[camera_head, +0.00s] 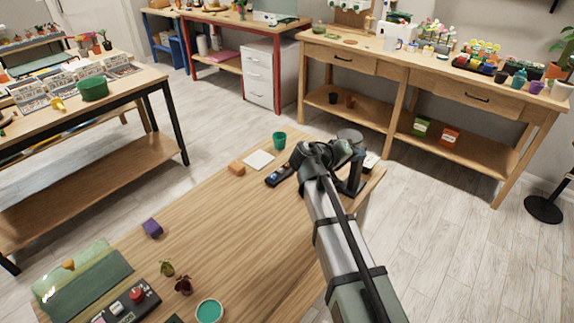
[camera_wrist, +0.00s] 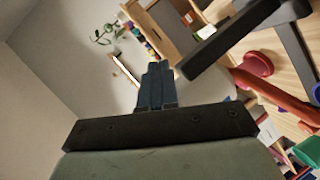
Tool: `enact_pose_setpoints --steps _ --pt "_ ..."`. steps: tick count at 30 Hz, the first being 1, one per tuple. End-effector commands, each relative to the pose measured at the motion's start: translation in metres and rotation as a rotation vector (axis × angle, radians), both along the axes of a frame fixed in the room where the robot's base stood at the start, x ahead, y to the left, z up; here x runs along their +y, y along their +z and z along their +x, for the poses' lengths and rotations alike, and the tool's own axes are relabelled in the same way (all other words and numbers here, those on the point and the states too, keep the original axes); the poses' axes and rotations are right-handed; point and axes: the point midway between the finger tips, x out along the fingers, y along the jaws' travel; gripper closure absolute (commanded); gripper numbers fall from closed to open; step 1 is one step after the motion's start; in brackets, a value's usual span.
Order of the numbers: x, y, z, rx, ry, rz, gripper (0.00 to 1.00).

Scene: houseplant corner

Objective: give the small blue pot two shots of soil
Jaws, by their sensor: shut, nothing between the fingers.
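I cannot make out a clearly blue small pot in either view. A small teal-green pot (camera_head: 279,140) stands upright at the far end of the wooden table. My gripper (camera_wrist: 156,75) is shut and empty in the wrist view, pointing away from the tabletop. In the head view my arm reaches over the table's right side, its end beside a black stand (camera_head: 354,180) with a round grey top. The arm hides part of that stand. A teal-filled round dish (camera_head: 209,311) is at the near edge. No soil is clearly visible.
A purple block (camera_head: 152,228), orange block (camera_head: 237,168), white square (camera_head: 258,160) and dark handheld device (camera_head: 279,176) lie on the table. A control box with a red knob (camera_head: 136,294) is near left. The table's middle is clear. The back bench (camera_head: 430,78) holds several pots.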

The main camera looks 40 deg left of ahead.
Motion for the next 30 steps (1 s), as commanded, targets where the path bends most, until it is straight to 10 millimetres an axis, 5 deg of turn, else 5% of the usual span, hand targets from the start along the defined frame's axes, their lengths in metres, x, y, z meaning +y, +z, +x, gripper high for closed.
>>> enact_pose_setpoints --steps 4,8,21,30 --pt "0.03 0.034 -0.008 -0.05 0.024 0.021 1.0" --pt "0.067 0.041 -0.008 -0.041 0.021 0.076 1.0" --pt "0.207 -0.011 -0.007 0.19 -0.086 0.329 1.0" --pt "0.257 -0.03 -0.017 0.288 -0.142 0.412 1.0"
